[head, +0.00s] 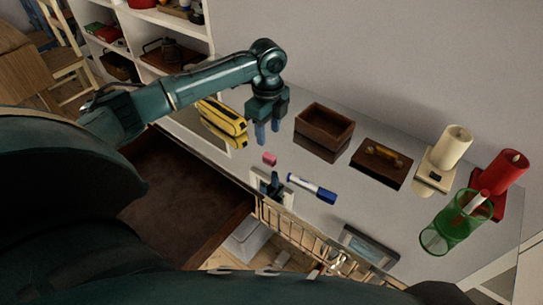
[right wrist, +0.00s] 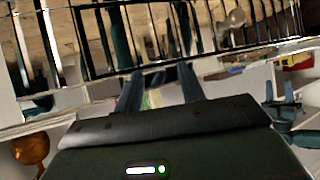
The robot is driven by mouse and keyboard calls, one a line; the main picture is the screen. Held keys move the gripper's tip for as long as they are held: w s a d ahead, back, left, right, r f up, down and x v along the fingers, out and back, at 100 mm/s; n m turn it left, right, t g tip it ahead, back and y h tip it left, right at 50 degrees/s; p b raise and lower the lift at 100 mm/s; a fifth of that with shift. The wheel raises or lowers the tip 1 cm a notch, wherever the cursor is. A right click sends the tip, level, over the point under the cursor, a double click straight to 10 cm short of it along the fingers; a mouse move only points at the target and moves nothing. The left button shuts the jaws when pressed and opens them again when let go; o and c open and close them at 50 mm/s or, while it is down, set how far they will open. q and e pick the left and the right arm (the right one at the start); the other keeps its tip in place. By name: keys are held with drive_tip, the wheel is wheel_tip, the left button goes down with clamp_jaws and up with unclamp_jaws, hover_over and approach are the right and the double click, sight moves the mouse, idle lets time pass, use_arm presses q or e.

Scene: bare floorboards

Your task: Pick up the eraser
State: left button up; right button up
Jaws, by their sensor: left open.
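A small pink block, which looks like the eraser (head: 270,158), lies on the grey tabletop (head: 300,160) in the head view. My left gripper (head: 267,133) points down just behind it, with its two blue fingers apart and nothing seen between them. The fingertips look close to the eraser but not around it; their exact height above the table is hard to judge. My right gripper (right wrist: 160,76) shows in the right wrist view with its fingers apart. I cannot make out a held thing between them.
A blue and white marker (head: 312,188) lies near the eraser. Candles (head: 452,147) and a green mesh cup (head: 455,232) stand right. A railing (head: 300,232) runs in front.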

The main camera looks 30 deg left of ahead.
sight(268, 155)
use_arm(q)
wheel_tip(268, 155, down, 8)
drive_tip(key=shift+w+a+f, duration=0.1)
drive_tip(key=shift+f, duration=0.1)
clamp_jaws()
idle(0.6)
